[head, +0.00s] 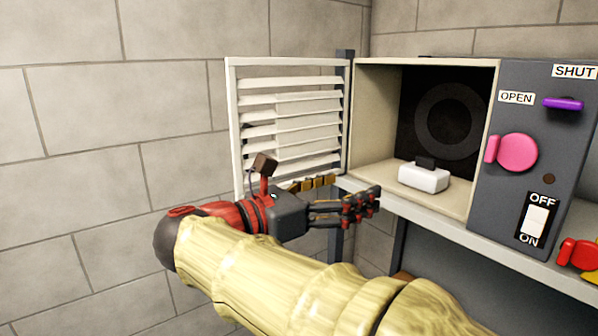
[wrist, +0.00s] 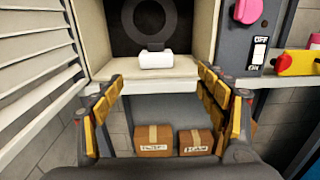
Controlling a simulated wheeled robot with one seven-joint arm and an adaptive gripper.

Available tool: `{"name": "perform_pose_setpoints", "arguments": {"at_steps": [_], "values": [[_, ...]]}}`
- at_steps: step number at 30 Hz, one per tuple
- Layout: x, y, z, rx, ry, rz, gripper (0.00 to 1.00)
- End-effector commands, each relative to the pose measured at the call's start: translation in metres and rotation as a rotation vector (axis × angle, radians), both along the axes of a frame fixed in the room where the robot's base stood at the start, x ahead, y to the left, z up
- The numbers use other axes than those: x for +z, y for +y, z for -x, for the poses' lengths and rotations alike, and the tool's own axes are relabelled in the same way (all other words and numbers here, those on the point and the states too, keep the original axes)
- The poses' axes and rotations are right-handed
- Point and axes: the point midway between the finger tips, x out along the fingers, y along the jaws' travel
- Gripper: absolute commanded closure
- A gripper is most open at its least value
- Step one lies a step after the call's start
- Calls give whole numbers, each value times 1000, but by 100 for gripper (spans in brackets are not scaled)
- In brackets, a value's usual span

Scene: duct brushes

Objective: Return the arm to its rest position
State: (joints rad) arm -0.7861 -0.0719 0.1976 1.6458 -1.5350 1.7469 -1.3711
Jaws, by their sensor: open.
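My gripper (head: 345,205) is open and empty in front of the duct opening, a little below the level of its floor in the head view. In the wrist view my gripper (wrist: 165,118) shows its two yellow-padded fingers spread wide, with nothing between them. My arm, in a pale yellow sleeve, reaches in from the bottom of the head view. A white block with a dark top (head: 424,177) sits on the duct floor, apart from my gripper; it also shows in the wrist view (wrist: 156,60).
The louvred door (head: 290,120) stands open left of the duct box (head: 375,110). The grey panel (head: 535,130) carries a purple lever (head: 563,104), a pink knob (head: 516,153) and a rocker switch (head: 535,220). Two cardboard boxes (wrist: 153,141) lie below the shelf. A red object (head: 578,253) is at right.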

Motion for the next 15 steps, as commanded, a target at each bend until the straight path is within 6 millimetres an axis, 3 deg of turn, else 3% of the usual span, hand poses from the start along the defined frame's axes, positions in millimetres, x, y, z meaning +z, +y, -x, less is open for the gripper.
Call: {"name": "perform_pose_setpoints", "arguments": {"at_steps": [8,11,15], "values": [[-6,5,-7,30,-90,-90,26],[-17,9,-12,50,-116,-157,26],[-52,17,-17,73,-130,-286,26]]}}
